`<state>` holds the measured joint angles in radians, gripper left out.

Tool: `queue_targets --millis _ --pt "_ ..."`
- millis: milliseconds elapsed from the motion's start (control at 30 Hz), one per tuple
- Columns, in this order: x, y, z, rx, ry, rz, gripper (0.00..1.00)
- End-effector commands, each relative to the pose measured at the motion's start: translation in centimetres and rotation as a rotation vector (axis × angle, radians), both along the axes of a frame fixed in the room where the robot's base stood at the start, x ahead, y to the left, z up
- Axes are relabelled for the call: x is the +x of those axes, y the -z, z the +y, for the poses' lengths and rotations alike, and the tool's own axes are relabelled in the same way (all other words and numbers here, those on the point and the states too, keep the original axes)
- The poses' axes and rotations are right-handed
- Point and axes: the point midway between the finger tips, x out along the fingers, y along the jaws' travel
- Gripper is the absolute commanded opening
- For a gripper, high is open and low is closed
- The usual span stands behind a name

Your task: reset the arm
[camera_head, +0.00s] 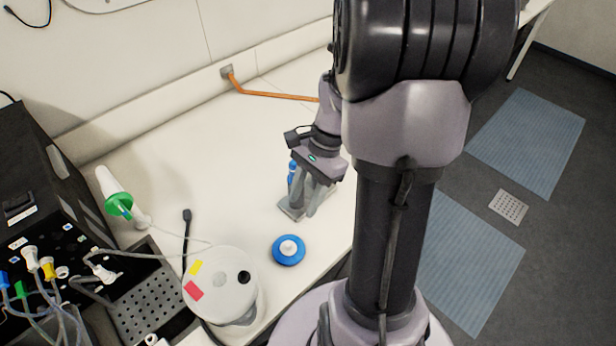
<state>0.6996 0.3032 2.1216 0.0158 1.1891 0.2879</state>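My gripper (306,203) is in the middle of the view, low over the white bench and pointing down. Its fingers are seen from the side and partly overlap. A blue object (292,174) shows just behind the fingers. I cannot tell whether it is between them or part of the gripper. My arm column fills the right middle of the view and hides part of the bench.
A blue disc with a white knob (288,250) lies in front of my gripper. A white round container (220,284), a black device with tubes (40,200) and a green-white funnel piece (118,200) stand left. An orange hose (275,94) runs along the back. The bench middle (210,150) is clear.

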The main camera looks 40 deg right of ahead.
Motion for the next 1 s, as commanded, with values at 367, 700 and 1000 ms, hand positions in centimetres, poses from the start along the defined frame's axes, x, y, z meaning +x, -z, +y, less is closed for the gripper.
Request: queue_targets --millis 367,700,1000 --pt "0.0 -3.5 -1.5 0.001 0.0 0.001 0.4" --pt "0.7 -4.5 2.4 -0.1 -0.179 -0.114 0.4" --pt "-4.0 -6.1 16.7 -0.426 -0.89 -0.662 0.4"
